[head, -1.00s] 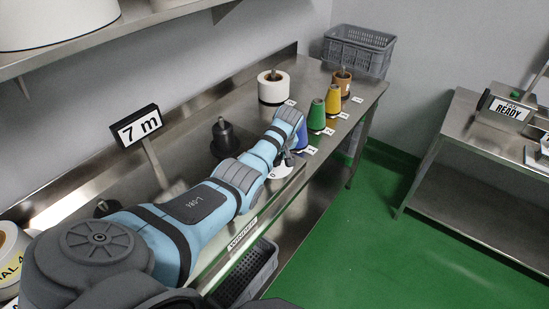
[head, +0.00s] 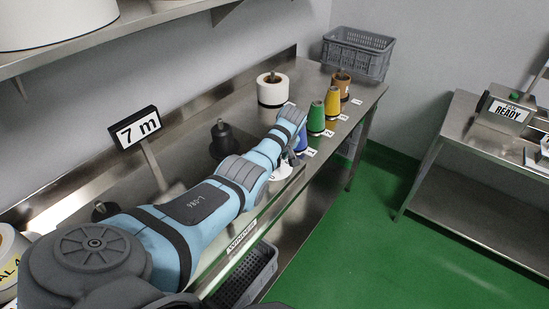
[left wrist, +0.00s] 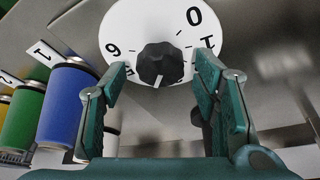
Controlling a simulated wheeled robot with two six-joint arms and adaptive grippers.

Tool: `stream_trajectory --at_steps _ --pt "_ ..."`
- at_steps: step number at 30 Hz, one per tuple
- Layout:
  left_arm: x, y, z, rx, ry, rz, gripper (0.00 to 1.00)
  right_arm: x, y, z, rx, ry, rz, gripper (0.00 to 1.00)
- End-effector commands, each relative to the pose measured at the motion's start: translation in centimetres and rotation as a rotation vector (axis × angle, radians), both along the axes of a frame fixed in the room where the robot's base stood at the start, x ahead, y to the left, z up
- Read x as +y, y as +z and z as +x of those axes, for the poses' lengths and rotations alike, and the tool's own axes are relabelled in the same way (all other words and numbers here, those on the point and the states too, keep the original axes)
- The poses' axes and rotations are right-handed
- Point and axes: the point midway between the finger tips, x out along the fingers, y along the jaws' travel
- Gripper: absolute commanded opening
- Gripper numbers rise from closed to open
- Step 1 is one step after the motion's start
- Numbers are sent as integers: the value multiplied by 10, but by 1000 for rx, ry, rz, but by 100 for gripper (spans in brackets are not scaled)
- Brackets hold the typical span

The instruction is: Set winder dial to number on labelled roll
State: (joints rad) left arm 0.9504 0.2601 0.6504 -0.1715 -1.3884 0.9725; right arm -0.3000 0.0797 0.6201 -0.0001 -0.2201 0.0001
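The white winder dial (left wrist: 140,22) fills the top of the left wrist view, with 0, 1 and 6 readable around its rim and other digits partly hidden. Its black knob (left wrist: 160,62) sits between the fingers of my left gripper (left wrist: 160,72), which are spread apart with gaps on both sides. In the head view the dial (head: 282,171) is mostly behind my left gripper (head: 293,157). A labelled roll (head: 9,245) is cut off at the left edge; its visible text ends in "AL 4". My right gripper is not in view.
Blue (left wrist: 66,105), green (head: 316,118), yellow (head: 333,103) and brown spools stand along the bench with number cards. A white roll (head: 272,92) stands behind. A "7 m" sign (head: 138,128) stands left of my arm.

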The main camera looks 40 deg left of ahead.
Motion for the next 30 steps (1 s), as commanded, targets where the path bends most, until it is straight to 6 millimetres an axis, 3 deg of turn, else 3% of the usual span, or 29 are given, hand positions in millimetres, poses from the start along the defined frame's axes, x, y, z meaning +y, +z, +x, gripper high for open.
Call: stream_trajectory --at_steps 10,13,21,25,30 --pt "-3 8 -1 -1 0 1 55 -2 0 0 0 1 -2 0" --pt "-9 24 -4 -4 -1 2 55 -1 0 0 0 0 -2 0" --pt "-36 93 -15 -3 0 0 55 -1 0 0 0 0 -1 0" --pt "-41 109 -18 -1 0 0 55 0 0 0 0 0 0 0" --pt "-42 111 -19 1 -1 1 55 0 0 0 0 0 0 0"
